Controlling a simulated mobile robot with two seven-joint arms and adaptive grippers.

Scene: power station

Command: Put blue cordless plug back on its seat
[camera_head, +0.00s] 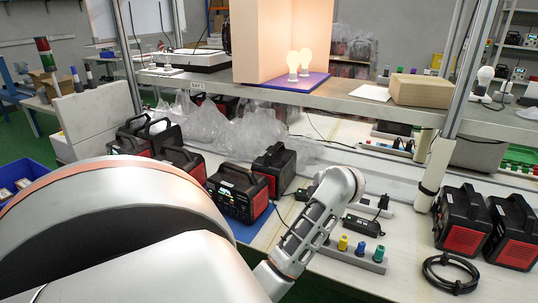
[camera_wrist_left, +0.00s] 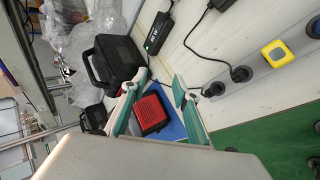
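A blue plug (camera_head: 360,248) stands upright on a grey strip (camera_head: 335,251), between a yellow plug (camera_head: 343,243) and a green plug (camera_head: 378,253). In the left wrist view, the yellow plug (camera_wrist_left: 277,52) shows at the right on the strip, with part of another plug (camera_wrist_left: 313,27) at the edge. My left gripper (camera_wrist_left: 156,88) is open, its two fingers apart with nothing between them. A red-and-black power station (camera_wrist_left: 152,112) lies beyond it. My left arm hides the gripper in the head view. My right gripper is not in view.
Several power stations (camera_head: 238,192) stand on the bench, two of them at the right (camera_head: 462,220). A coiled black cable (camera_head: 450,273) lies in front of these. Black adapters (camera_head: 363,225) and cords lie behind the strip. A shelf (camera_head: 345,101) with bulbs overhangs the bench.

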